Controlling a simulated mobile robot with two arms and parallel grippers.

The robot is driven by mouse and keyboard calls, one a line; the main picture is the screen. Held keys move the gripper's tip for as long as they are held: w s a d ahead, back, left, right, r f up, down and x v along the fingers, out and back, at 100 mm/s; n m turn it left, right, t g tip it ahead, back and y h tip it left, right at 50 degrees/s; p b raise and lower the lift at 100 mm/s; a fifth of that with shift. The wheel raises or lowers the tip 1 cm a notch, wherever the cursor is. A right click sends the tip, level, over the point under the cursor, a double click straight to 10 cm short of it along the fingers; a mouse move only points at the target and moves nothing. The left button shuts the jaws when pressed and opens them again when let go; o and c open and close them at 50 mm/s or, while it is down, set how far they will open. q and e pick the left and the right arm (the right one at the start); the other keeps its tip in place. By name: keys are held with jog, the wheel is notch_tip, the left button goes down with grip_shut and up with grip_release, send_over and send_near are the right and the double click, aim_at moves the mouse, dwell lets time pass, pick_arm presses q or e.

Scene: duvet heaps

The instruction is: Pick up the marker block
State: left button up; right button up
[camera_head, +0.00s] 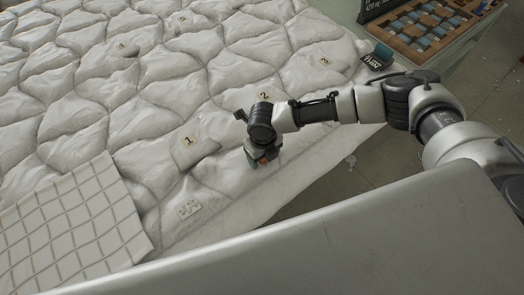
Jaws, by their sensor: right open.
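My right gripper (258,158) points down over the near right edge of the white quilted duvet (130,120). It is open, and its fingers are small and partly hidden by the wrist. A small orange-red patch (263,160) shows at the fingertips; I cannot tell whether it is the marker block or part of the gripper. A small pale piece with dark marks (189,208) lies on the duvet, left of and nearer than the gripper. A number 1 tag (188,141) lies left of the gripper. My left gripper is not in view.
Number tags 2 (263,95) and 3 (324,60) lie farther back. A checked cloth (75,225) covers the near left. A dark lettered box (379,57) sits at the duvet's right corner. A wooden tray of blocks (430,25) stands at the back right. Bare floor lies right of the duvet.

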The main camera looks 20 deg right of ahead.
jog(key=shift+f, duration=0.2)
jog(key=c, duration=1)
jog(key=shift+r, duration=0.15)
